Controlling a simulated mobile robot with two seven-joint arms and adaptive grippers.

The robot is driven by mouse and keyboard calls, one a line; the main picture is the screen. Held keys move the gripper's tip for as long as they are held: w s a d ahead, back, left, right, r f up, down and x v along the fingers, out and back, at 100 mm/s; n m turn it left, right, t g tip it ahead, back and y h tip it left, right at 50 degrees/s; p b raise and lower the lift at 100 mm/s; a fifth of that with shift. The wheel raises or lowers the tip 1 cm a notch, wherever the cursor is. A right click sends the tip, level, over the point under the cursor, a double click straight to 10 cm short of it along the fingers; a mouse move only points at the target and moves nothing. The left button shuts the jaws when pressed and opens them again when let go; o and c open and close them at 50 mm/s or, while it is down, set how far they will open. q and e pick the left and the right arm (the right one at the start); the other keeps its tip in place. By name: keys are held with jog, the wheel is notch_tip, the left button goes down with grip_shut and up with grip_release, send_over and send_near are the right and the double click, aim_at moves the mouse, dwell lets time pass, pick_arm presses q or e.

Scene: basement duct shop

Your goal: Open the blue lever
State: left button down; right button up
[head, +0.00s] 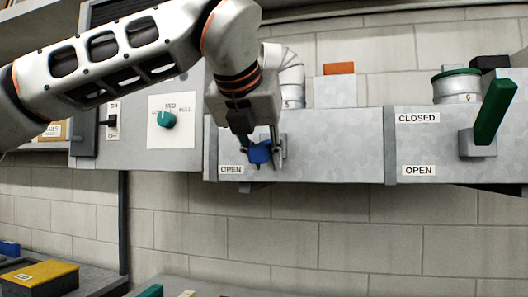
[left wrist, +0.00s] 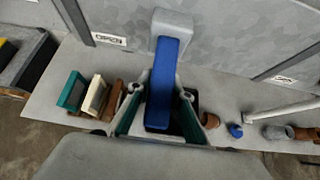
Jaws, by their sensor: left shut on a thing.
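The blue lever (head: 259,152) is on the grey duct panel (head: 330,145) in the middle of the head view, beside a label reading OPEN (head: 231,170). In the left wrist view the blue lever (left wrist: 166,75) runs from its grey mount (left wrist: 172,22) down between my fingers. My left gripper (head: 262,150) is shut on the lever, with a finger on either side; it also shows in the left wrist view (left wrist: 158,118). The gripper and wrist hide the panel area above the lever. My right gripper is not in view.
A green lever (head: 494,110) stands out at the right, with CLOSED and OPEN labels beside it. A teal knob (head: 166,120) is on a white plate at the left. A yellow-topped box (head: 40,274) sits lower left. The block wall below the panel is clear.

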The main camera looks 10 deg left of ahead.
pick_arm(q)
jog(key=shift+w+f, duration=0.15)
jog(key=shift+f, duration=0.6)
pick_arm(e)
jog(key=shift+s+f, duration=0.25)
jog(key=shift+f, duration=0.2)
pick_arm(q)
jog(key=c, duration=2.1)
grip_release()
jog(key=o, duration=0.3)
jog(key=shift+w, duration=0.1)
jog(key=shift+w+r, duration=0.1)
jog(key=shift+r, duration=0.2)
jog(key=shift+s+r, duration=0.3)
jog(key=shift+s, duration=0.1)
jog(key=v, duration=1.1)
jog(key=shift+s, duration=0.1)
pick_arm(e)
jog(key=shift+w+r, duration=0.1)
